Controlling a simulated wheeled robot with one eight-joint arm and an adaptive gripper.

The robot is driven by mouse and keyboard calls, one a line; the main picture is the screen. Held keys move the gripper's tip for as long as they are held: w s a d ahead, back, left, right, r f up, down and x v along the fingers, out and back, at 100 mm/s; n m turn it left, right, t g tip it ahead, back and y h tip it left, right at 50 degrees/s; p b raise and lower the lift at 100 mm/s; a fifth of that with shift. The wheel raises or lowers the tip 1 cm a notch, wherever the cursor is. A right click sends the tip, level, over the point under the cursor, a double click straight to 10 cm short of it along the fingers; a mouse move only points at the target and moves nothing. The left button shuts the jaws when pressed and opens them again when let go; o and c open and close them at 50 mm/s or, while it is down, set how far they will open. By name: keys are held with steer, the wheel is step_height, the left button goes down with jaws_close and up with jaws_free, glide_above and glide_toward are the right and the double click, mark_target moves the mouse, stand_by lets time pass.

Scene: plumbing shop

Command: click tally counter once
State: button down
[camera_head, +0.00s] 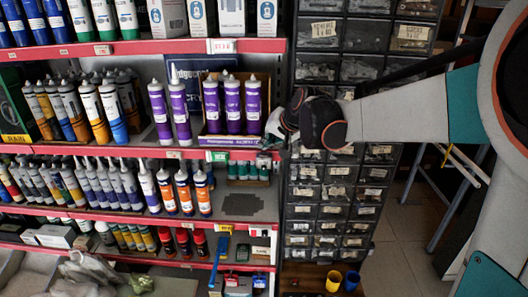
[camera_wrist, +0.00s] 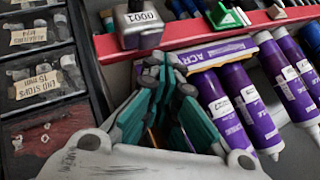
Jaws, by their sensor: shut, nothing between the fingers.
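In the head view my gripper (camera_head: 273,134) is at the right end of the shelf with purple tubes. I cannot make out the counter there.
Purple tubes (camera_wrist: 227,108) stand in a low box close to the fingers; they also show in the head view (camera_head: 232,108). A drawer cabinet (camera_head: 332,190) stands right of the shelves. A green and white item (camera_wrist: 226,16) lies on the red shelf edge (camera_wrist: 195,30).

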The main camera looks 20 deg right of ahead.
mark_target(267, 153)
steer(key=shift+r, duration=0.25)
step_height(267, 153, up, 6)
steer(key=p, duration=0.3)
stand_by(0.5)
steer(key=shift+f, duration=0.15)
steer(key=s+f+n+h+b, duration=0.1)
steer(key=s+f+b, duration=1)
steer(key=f, duration=0.3)
steer(key=s+f+n+g+h+b, duration=0.1)
steer(key=s+f+n+b, duration=0.1)
steer(key=s+f+b, duration=0.9)
steer(key=s+a+f+n+b, duration=0.1)
steer(key=s+f+n+b, duration=0.1)
steer(key=s+f+b, duration=1)
step_height(267, 153, down, 6)
steer(key=shift+f+g+h+b, duration=0.15)
steer(key=shift+g+h+b, duration=0.2)
steer(key=shift+b, duration=0.55)
